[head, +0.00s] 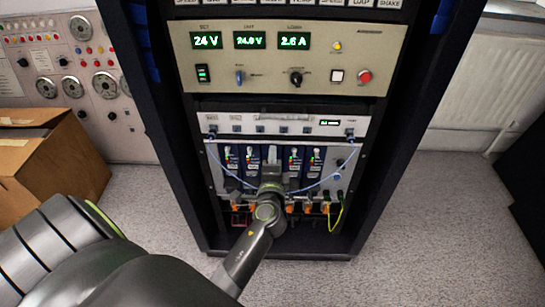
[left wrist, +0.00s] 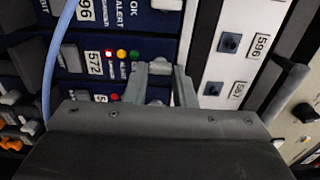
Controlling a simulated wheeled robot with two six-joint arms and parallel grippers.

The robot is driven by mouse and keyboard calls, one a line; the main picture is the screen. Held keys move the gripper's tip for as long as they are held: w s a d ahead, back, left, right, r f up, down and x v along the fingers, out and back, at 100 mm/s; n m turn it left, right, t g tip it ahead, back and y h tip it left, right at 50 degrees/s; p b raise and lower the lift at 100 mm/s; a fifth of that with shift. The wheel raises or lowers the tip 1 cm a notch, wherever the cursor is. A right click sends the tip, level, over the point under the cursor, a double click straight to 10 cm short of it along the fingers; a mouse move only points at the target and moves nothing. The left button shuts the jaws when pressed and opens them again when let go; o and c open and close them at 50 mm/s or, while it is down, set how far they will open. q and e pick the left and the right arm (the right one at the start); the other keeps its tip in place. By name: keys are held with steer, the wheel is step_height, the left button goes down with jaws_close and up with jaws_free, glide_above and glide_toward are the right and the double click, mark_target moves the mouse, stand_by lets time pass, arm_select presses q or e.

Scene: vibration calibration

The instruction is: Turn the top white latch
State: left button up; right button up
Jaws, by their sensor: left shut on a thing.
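My left gripper (head: 271,165) reaches up to the front of the blue modules in the rack. In the left wrist view its two grey fingers (left wrist: 161,75) are closed around a small white latch (left wrist: 159,66) at the edge of a blue module. The fingers hide most of this latch, so its angle cannot be told. Another white piece (left wrist: 167,4) shows on a neighbouring blue module at the top of that view. In the head view my gripper covers the latch. My right gripper is in neither view.
Blue modules (head: 313,165) stand beside the gripper, below a white panel (head: 285,124). Thin blue cables (head: 222,165) hang on both sides. A power supply panel (head: 290,55) is above. A cardboard box (head: 75,160) stands at left. The floor (head: 430,230) at right is clear.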

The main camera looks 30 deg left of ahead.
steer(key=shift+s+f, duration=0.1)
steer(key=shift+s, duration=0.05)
arm_select(q)
steer(key=o, duration=1)
